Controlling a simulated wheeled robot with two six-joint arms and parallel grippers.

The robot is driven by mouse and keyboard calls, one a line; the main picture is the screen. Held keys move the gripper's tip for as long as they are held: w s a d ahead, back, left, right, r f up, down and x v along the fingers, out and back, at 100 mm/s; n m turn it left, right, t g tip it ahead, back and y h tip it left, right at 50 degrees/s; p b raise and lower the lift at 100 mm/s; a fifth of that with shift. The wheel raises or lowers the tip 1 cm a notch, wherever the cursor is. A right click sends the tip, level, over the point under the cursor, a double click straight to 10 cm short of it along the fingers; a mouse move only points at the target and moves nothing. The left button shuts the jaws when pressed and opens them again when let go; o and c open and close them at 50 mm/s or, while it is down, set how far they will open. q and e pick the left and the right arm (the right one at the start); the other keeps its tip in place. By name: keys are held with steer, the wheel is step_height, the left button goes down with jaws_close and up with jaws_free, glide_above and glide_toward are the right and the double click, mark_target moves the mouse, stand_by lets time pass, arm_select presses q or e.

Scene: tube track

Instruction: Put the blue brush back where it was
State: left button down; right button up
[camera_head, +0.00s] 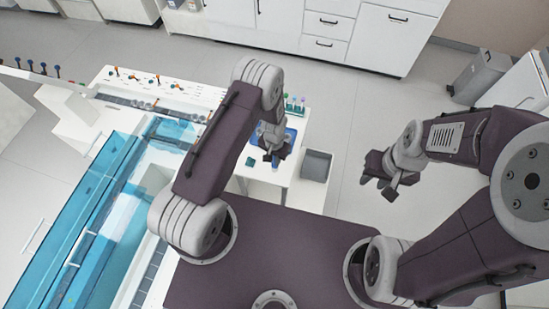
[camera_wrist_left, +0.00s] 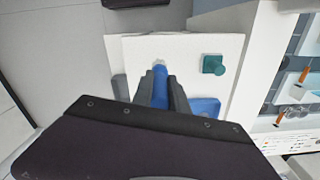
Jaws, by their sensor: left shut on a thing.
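The blue brush (camera_wrist_left: 159,84) is between the two dark fingers of my left gripper (camera_wrist_left: 160,91) in the left wrist view. The gripper is shut on it, and the brush's pale tip points away from the gripper. Below the gripper is a white surface with a blue tray or mat (camera_wrist_left: 205,106), partly hidden by my gripper. In the head view my left gripper (camera_head: 272,157) is over the near end of the white bench (camera_head: 270,178); the brush cannot be made out there. My right gripper (camera_head: 378,181) hangs over the floor, far from the bench; its finger gap is unclear.
A small teal block (camera_wrist_left: 213,65) stands on the white surface beside the brush. In the head view, a rack of coloured tubes (camera_head: 294,104) is behind the left gripper and a grey bin (camera_head: 316,165) stands right of the bench. Blue transparent covers (camera_head: 95,205) are at left.

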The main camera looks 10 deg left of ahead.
arm_select(q)
steer(key=shift+a+f, duration=0.1)
steer(key=shift+f, duration=0.3)
steer(key=shift+f+b, duration=0.2)
steer(key=shift+b, duration=0.1)
steer(key=c, duration=1.3)
jaws_free()
steer(key=shift+r, duration=0.1)
